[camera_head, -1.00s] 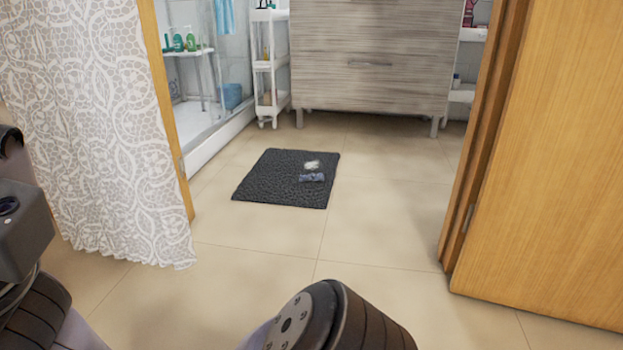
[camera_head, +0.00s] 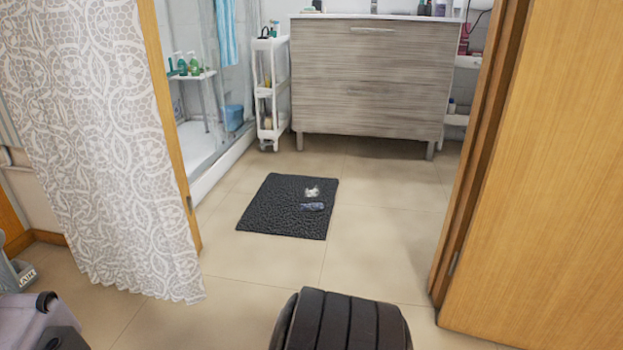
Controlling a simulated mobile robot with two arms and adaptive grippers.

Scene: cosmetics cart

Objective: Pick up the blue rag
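A small bluish-grey cloth-like item (camera_head: 313,206), which looks like the blue rag, lies on the dark mat (camera_head: 270,222) on the bathroom floor beyond the doorway. A small white item (camera_head: 312,192) lies just behind it on the same mat. Neither gripper's fingers show, and both are well apart from the rag.
A lace curtain (camera_head: 110,150) hangs at the left of the doorway, and a wooden door (camera_head: 545,180) stands at the right. Behind the mat are a grey wood cabinet (camera_head: 370,85) and a narrow white cart (camera_head: 268,95). The tiled floor (camera_head: 385,225) between is clear.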

